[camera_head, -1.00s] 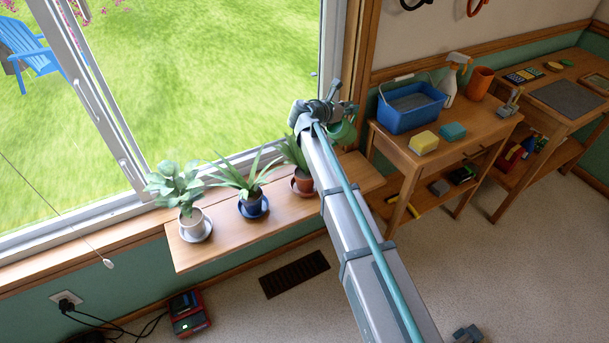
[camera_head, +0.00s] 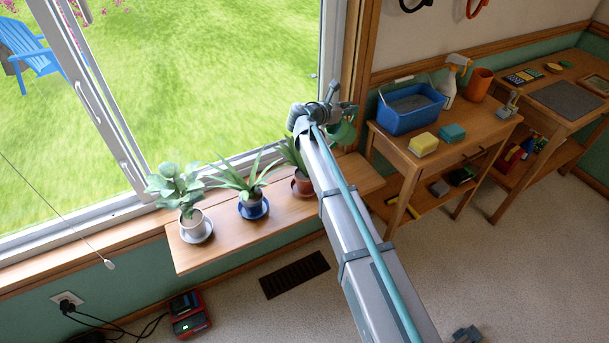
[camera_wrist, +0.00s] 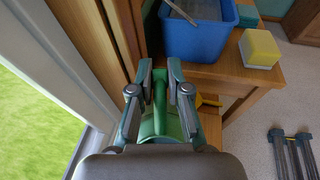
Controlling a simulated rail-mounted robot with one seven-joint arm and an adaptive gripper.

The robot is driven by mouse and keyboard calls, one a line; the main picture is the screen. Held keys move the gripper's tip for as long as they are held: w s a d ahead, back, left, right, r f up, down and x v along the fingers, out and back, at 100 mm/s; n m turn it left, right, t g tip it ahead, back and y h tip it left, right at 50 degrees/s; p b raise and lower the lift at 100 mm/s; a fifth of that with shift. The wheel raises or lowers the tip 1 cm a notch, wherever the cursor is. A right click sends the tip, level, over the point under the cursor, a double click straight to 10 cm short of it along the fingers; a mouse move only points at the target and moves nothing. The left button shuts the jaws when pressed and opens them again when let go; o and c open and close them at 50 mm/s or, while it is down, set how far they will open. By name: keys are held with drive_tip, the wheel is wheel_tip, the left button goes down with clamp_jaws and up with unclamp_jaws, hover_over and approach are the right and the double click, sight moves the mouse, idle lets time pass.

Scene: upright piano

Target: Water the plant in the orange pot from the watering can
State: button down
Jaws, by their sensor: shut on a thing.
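The plant in the orange-brown pot (camera_head: 302,185) stands at the right of the window shelf in the head view, partly hidden by my arm. My gripper (camera_head: 328,104) is up and to the right of this plant. It is shut on the green watering can (camera_head: 343,133), which is held in the air and mostly hidden by my arm. In the wrist view, the fingers of my gripper (camera_wrist: 160,84) close on the handle and the green body (camera_wrist: 160,125) shows between them. The spout and any water are not clearly visible.
A plant in a white pot (camera_head: 191,222) and one in a blue pot (camera_head: 252,208) share the shelf (camera_head: 225,245). The window frame (camera_head: 340,60) is close to my gripper. A wooden cart (camera_head: 470,150) with a blue bucket (camera_head: 410,118) and sponges stands right.

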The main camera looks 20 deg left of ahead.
drive_tip(key=shift+s+r, duration=0.1)
idle(0.4)
drive_tip(key=shift+s+a+r+t+b, duration=0.25)
drive_tip(key=shift+s+r+t+b, duration=0.1)
drive_tip(key=shift+r+t, duration=0.05)
drive_tip(key=shift+r, duration=0.1)
drive_tip(key=shift+p, duration=0.35)
idle(0.5)
